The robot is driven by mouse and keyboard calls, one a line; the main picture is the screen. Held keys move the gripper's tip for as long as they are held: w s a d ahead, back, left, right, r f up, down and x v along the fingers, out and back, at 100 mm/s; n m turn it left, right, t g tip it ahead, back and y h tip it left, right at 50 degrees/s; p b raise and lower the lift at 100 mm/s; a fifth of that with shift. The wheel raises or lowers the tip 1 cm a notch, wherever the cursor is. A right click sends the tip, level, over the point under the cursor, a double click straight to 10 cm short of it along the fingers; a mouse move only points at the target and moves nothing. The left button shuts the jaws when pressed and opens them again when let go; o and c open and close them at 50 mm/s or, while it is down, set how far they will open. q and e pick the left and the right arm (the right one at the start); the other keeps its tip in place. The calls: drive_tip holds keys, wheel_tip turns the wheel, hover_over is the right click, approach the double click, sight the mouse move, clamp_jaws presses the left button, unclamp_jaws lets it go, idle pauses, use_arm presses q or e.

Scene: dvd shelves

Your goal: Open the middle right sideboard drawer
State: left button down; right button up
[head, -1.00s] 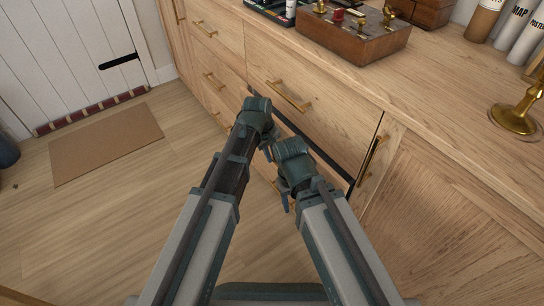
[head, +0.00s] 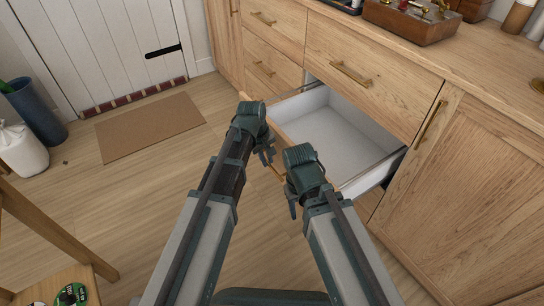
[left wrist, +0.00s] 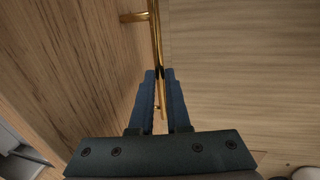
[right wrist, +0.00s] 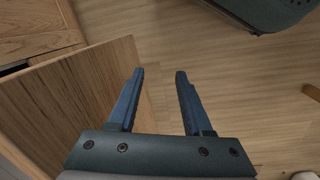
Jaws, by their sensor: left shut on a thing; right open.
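The middle right drawer (head: 335,135) of the sideboard stands well pulled out in the head view, its white inside empty. Its wooden front is mostly hidden behind my arms there. In the left wrist view the brass handle (left wrist: 156,45) runs along the drawer front (left wrist: 85,70), and my left gripper (left wrist: 160,75) is shut on it. My left gripper (head: 266,150) is at the left part of the drawer front in the head view. My right gripper (right wrist: 160,75) is open and empty, beside the drawer front (right wrist: 90,95), with floor between its fingers.
The top right drawer (head: 365,75) above is closed. A cupboard door (head: 465,170) is to the right. A wooden box (head: 410,20) stands on the sideboard top. A doormat (head: 150,125) lies on open floor at left; a wooden chair (head: 50,235) stands at lower left.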

use_arm(q)
drive_tip(key=shift+s+a, duration=0.6)
drive_tip(key=shift+a, duration=0.15)
drive_tip(key=c, duration=0.9)
unclamp_jaws()
drive_tip(key=shift+r, duration=0.1)
drive_tip(key=r+p, duration=0.4)
drive_tip(key=s+a+r+p, duration=0.1)
drive_tip(key=r+p, duration=0.4)
drive_tip(key=a+r+p, duration=0.1)
drive_tip(key=r+p, duration=0.3)
drive_tip(key=shift+s+a+r, duration=0.1)
drive_tip(key=shift+s+r, duration=0.05)
drive_tip(key=shift+s, duration=0.1)
